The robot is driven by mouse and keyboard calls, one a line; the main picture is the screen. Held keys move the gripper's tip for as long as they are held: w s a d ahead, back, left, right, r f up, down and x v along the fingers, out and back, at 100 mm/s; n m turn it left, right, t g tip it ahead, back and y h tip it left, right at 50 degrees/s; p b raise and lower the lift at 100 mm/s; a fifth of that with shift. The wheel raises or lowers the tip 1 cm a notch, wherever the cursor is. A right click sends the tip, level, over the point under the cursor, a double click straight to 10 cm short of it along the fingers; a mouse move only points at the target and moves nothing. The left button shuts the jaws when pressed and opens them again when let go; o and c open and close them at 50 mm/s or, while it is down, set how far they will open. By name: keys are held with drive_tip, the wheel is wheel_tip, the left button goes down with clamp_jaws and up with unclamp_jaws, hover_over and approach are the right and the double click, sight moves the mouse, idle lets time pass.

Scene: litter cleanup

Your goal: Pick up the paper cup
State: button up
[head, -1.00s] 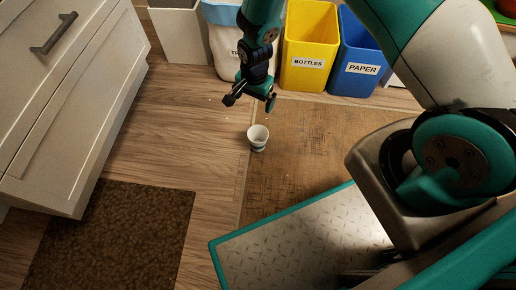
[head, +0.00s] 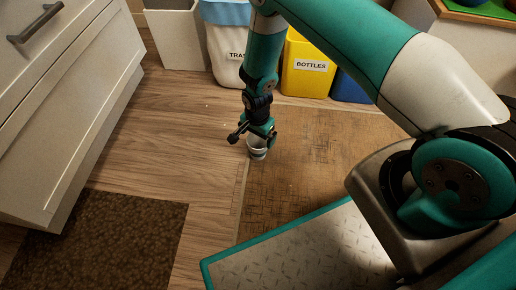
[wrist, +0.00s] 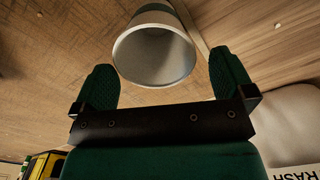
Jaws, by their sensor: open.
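The paper cup (head: 257,153) is white with a darker band and stands upright on the floor at the edge of the brown rug. My gripper (head: 253,136) is just above and behind it in the head view, covering part of its rim. In the wrist view the cup (wrist: 154,58) shows its open mouth and pale inside, in front of and between the two green finger pads. My gripper (wrist: 165,82) is open there, with a finger on each side of the cup. I cannot tell whether either finger touches it.
Behind stand a trash bin (head: 226,50), a yellow bottles bin (head: 306,68) and a blue bin (head: 350,88) partly hidden by my arm. A cabinet (head: 75,110) is at left, above a dark mat (head: 100,240).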

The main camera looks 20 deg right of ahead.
drive_tip(key=f+b, duration=0.4)
drive_tip(key=f, duration=0.1)
drive_tip(key=shift+s+f, duration=0.1)
drive_tip(key=shift+s, duration=0.2)
drive_tip(key=c, duration=0.8)
drive_tip(key=shift+o, duration=0.2)
wheel_tip(320, 180, up, 20)
drive_tip(key=p, duration=1.1)
drive_tip(key=shift+r, duration=0.25)
